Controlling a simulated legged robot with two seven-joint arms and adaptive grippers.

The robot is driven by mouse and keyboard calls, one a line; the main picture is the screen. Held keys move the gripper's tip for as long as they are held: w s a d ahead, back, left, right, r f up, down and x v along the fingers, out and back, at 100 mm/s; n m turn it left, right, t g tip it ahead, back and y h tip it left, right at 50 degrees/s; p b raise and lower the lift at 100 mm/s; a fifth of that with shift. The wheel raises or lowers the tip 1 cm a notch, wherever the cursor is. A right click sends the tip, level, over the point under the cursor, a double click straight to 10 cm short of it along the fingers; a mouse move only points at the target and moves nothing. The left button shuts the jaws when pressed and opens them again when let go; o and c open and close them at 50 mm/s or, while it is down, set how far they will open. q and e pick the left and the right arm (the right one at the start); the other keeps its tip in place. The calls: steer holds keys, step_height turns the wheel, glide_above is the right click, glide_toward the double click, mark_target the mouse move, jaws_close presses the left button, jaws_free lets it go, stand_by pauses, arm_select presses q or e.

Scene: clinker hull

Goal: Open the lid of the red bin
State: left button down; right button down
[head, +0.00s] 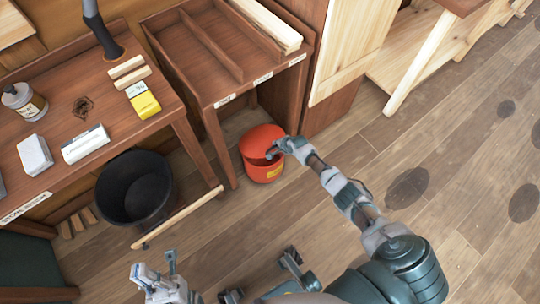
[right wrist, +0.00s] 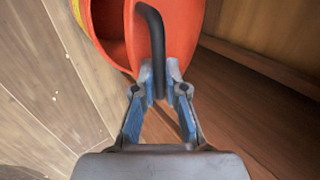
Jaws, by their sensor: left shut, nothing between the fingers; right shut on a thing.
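The red bin (head: 252,167) stands on the floor beside the legs of the wooden bench. Its red lid (head: 260,137) is tilted up, and a dark gap shows between lid and rim. In the right wrist view the lid (right wrist: 177,30) stands away from the bin's open mouth. My right gripper (head: 273,153) is at the lid's front edge, shut on the black lid handle (right wrist: 154,35). My left gripper (head: 156,268) is low in the head view, away from the bin, shut and empty.
A black tub (head: 133,188) stands on the floor left of the bin, with a wooden bar (head: 178,217) near it. Benches (head: 215,93) stand behind and left. A wooden panel (head: 350,45) stands behind right. The floor (head: 440,165) to the right is clear.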

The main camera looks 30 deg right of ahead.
steer(key=w+r, duration=0.2)
steer(key=r, duration=0.1)
steer(key=shift+w+g+p, duration=0.15)
steer(key=shift+g+p, duration=0.2)
steer(key=shift+g, duration=0.05)
steer(key=shift+w+r, duration=0.3)
steer(key=shift+r, duration=0.1)
steer(key=shift+w, duration=0.1)
steer(key=shift+g, duration=0.8)
steer(key=w+r+b, duration=0.1)
steer(key=w+r, duration=0.2)
steer(key=shift+w+a+r+b, duration=0.1)
steer(key=shift+w+r+b, duration=0.15)
steer(key=shift+w+b, duration=0.15)
